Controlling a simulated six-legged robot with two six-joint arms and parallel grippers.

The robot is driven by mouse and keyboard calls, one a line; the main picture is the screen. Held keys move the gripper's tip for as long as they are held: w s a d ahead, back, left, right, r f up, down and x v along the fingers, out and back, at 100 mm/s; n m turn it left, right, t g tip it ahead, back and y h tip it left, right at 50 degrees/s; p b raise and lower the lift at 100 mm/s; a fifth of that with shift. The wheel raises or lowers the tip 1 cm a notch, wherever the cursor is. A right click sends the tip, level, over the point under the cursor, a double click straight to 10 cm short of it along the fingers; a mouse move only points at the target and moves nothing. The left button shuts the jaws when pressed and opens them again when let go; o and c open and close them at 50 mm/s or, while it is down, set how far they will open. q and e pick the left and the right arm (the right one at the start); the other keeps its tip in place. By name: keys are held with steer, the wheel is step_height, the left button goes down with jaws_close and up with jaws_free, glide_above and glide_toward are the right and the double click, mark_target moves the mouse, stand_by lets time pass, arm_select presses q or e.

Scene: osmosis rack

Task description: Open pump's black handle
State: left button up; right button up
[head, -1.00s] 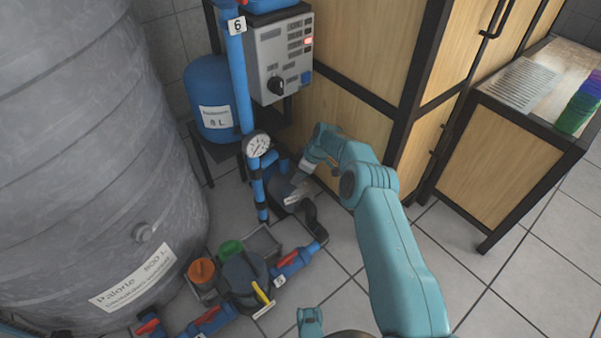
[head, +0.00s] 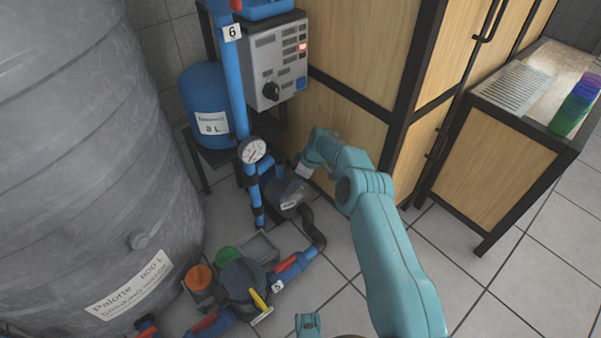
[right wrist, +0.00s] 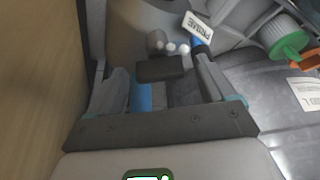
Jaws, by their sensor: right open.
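The pump (head: 287,196) is a dark grey body on the floor below the pressure gauge in the head view, partly covered by my right gripper (head: 300,181). In the right wrist view a short black handle (right wrist: 160,68) shows on the grey pump housing (right wrist: 135,28), below a white "PRIME" tag (right wrist: 197,27). The fingers of my right gripper are open, one on each side of the handle, with visible space between them and it. Whether the fingertips reach the handle's depth is hard to tell.
A large grey tank (head: 90,150) stands at left. A gauge (head: 252,150) and blue pipe (head: 238,85) rise beside the pump. A wooden cabinet (head: 345,110) stands close behind my right gripper. Red-handled valves (head: 290,268) lie in front.

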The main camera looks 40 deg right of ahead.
arm_select(q)
steer(key=s+d+r+g+p, duration=0.1)
steer(key=s+r+g+p, duration=0.1)
steer(key=s+r+p, duration=0.3)
step_height(320, 180, up, 2)
steer(key=shift+r+p, duration=0.1)
steer(key=shift+p, duration=0.9)
arm_select(e)
steer(key=v, duration=1.6)
steer(key=shift+d, duration=0.1)
